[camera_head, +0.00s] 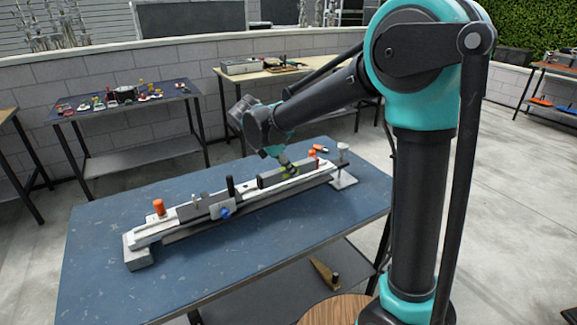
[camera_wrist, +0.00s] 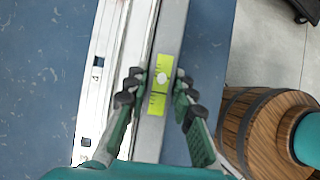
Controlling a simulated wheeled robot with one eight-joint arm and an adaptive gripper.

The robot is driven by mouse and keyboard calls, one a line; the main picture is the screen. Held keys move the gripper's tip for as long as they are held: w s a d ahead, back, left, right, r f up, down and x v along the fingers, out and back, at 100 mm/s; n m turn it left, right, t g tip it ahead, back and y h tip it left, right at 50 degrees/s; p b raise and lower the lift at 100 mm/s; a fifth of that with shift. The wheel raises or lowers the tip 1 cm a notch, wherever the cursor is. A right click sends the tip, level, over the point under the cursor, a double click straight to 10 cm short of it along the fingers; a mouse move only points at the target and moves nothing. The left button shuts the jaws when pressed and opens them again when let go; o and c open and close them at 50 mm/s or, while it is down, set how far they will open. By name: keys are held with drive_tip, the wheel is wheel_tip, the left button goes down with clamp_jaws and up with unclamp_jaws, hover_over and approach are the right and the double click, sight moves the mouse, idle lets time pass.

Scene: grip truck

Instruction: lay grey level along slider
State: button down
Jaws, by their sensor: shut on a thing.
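The grey level (camera_head: 270,179) is a straight bar with yellow-green patches. It shows in the wrist view (camera_wrist: 172,37), running nearly parallel to the slider. My gripper (camera_head: 287,168) is shut on the level, with one black-padded finger on each side of it in the wrist view (camera_wrist: 158,86). The slider (camera_head: 180,228) is a long pale metal rail lying diagonally across the table; its bright edge shows left of the level in the wrist view (camera_wrist: 108,60). The level is over or beside the slider's far right part. I cannot tell whether they touch.
The blue table (camera_head: 290,232) has bare room in front of the slider. A black upright handle (camera_head: 230,186) and blue knob (camera_head: 225,212) sit mid-rail. An orange-topped post (camera_head: 159,207) stands near the left end, a white-topped post (camera_head: 342,152) by the right end.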

drive_tip(key=shift+f, duration=2.9)
drive_tip(key=c, duration=1.2)
unclamp_jaws()
drive_tip(key=v, duration=1.2)
